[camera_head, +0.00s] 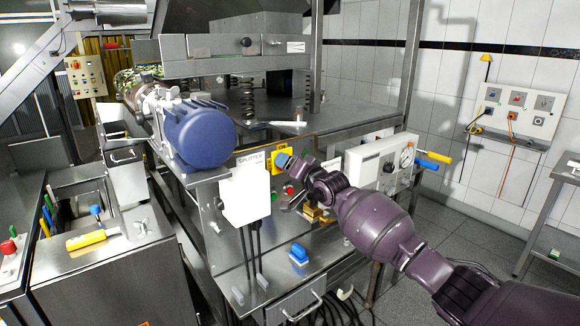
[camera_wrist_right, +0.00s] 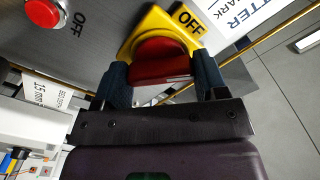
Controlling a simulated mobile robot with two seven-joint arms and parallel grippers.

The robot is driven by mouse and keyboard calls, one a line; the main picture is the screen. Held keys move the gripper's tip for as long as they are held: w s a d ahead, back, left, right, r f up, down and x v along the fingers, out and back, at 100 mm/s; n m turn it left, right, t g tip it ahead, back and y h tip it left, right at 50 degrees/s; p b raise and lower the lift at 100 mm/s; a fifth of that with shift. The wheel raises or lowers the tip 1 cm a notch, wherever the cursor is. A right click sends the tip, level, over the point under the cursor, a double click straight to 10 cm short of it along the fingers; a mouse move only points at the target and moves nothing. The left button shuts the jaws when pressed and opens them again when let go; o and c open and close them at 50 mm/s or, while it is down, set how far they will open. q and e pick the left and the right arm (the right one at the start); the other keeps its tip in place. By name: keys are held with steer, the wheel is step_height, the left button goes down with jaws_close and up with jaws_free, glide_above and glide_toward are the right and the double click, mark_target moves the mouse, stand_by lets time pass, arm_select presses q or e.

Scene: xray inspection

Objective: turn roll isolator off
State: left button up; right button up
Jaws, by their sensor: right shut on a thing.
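The isolator is a yellow plate (camera_wrist_right: 150,22) with a red knob (camera_wrist_right: 160,62) on the grey panel, with an "OFF" label beside it in the right wrist view. My right gripper (camera_wrist_right: 163,72) has its two dark blue fingers on either side of the red knob and is shut on it. In the head view the yellow plate (camera_head: 272,168) shows at the panel's upper edge, with the right gripper (camera_head: 283,160) in front of it; the knob is hidden there. My left gripper is in neither view.
A red push button (camera_wrist_right: 45,13) marked "OFF" is near the isolator. A white sign (camera_head: 244,192) reading "SPLITTER" and a blue motor (camera_head: 198,134) are to the left. A white box with a gauge (camera_head: 382,160) stands close to my right arm.

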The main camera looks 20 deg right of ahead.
steer(key=n, duration=0.4)
steer(key=shift+n, duration=0.3)
steer(key=shift+n+p, duration=0.5)
steer(key=shift+n, duration=1.1)
steer(key=o, duration=0.9)
steer(key=shift+o, duration=0.2)
steer(key=v, duration=1)
steer(key=shift+s+b, duration=0.4)
steer(key=shift+b, duration=0.05)
